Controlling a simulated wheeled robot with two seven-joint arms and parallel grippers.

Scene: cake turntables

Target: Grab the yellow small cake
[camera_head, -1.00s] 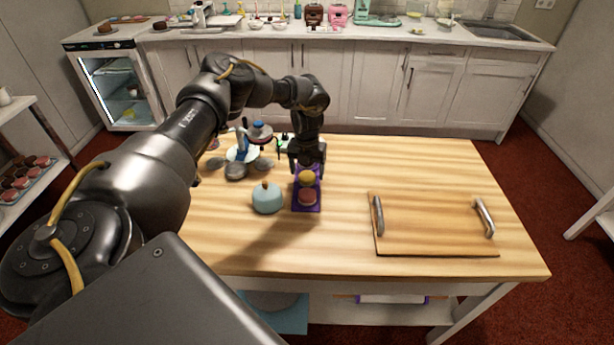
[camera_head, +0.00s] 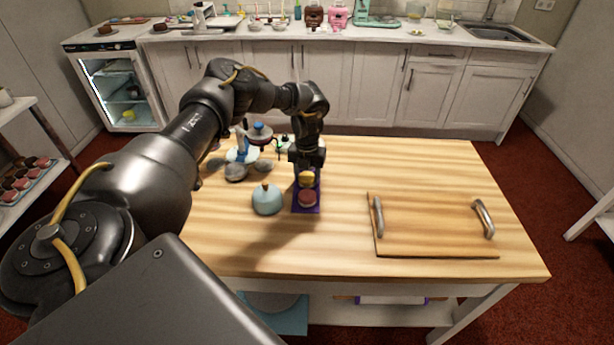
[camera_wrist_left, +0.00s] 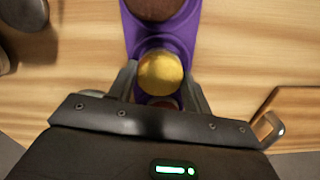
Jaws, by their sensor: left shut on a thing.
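The yellow small cake (camera_head: 306,178) is round and sits over the purple tray (camera_head: 312,209) in the head view. In the left wrist view the cake (camera_wrist_left: 160,73) is between the two fingers of my left gripper (camera_wrist_left: 160,85), which is shut on it. The left gripper (camera_head: 307,172) also shows in the head view, reaching down from above the tray. A red-pink small cake (camera_head: 307,197) is on the tray on the near side of the yellow one. Whether the yellow cake touches the tray is unclear. My right gripper is not in view.
A cake stand and grey lids are further back left. A wooden board (camera_head: 430,225) with metal handles lies at the right. The table between tray and board is clear.

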